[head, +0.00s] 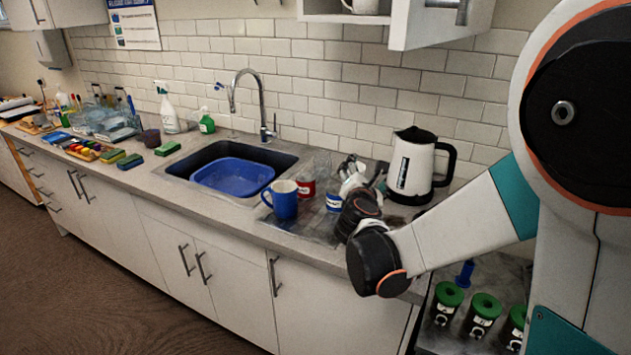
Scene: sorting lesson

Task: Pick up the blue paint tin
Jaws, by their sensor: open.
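I cannot pick out a blue paint tin with certainty. A blue mug (285,200) with a white inside stands at the front of the drainboard, right of the sink. A small blue object (466,273) stands at the lower right, by several dark tins with green lids (482,314); I cannot tell what it is. My gripper (362,168) is small and mostly hidden behind my own arm, over the drainboard near the kettle. It is open, and I see nothing held in it.
A white kettle (419,167) stands just right of my gripper. Cups, including a red and white one (306,187), crowd the drainboard. A blue basin (232,176) fills the sink. Sponges, bottles and a tray with coloured items (86,151) line the left counter. The left floor is clear.

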